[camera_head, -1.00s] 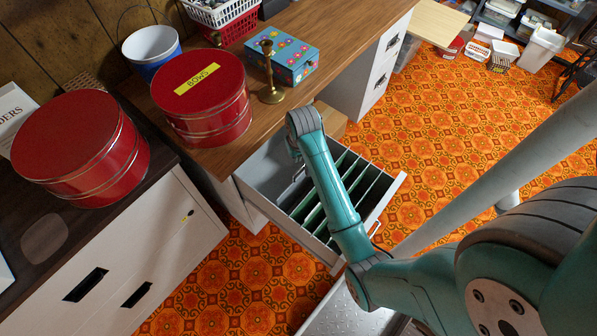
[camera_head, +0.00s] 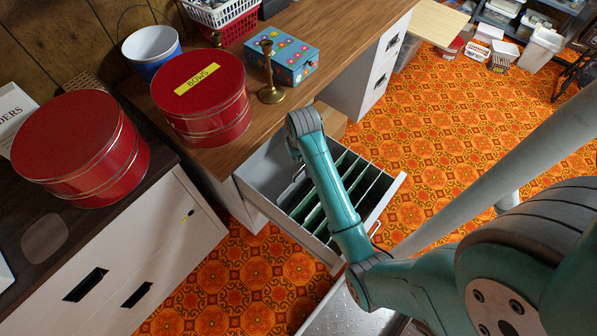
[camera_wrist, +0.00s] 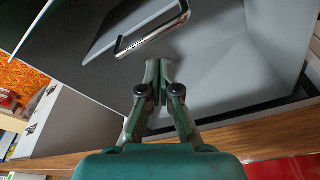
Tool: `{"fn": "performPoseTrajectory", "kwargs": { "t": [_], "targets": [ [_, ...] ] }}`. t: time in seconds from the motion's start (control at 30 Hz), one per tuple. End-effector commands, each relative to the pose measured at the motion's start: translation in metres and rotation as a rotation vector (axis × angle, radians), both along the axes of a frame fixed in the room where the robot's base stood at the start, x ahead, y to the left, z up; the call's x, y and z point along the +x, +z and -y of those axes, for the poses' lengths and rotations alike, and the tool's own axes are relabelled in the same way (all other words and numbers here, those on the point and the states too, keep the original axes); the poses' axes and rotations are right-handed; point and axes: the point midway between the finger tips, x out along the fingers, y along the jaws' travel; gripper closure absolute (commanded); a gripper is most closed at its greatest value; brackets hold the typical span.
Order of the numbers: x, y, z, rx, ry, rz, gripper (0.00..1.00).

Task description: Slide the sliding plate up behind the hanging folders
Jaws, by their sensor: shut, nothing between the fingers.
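The open grey drawer (camera_head: 265,170) holds green hanging folders (camera_head: 345,190) in its front part; its back part looks empty. The sliding plate (camera_wrist: 118,22) appears as a grey panel with a bent chrome handle (camera_wrist: 150,33) in the wrist view. In the head view the plate is mostly hidden behind my arm. My gripper (camera_wrist: 158,66) is shut and empty inside the drawer's back part, its tips close beside the chrome handle. I cannot tell whether they touch it. My gripper is hidden in the head view.
The wooden desk top (camera_head: 345,40) overhangs the drawer's back end. A brass candlestick (camera_head: 269,75), a floral box (camera_head: 288,60) and a red tin (camera_head: 200,95) stand near its edge. A white cabinet (camera_head: 150,250) stands at left. Orange floor (camera_head: 440,130) is open at right.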

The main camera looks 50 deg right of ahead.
Motion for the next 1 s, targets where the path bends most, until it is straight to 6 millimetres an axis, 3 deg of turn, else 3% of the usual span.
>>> {"fn": "performPoseTrajectory", "kwargs": {
  "t": [1.0],
  "targets": [
    [0.0, -0.035, 0.0, 0.001, 0.0, -0.002, 1.0]
  ]
}}
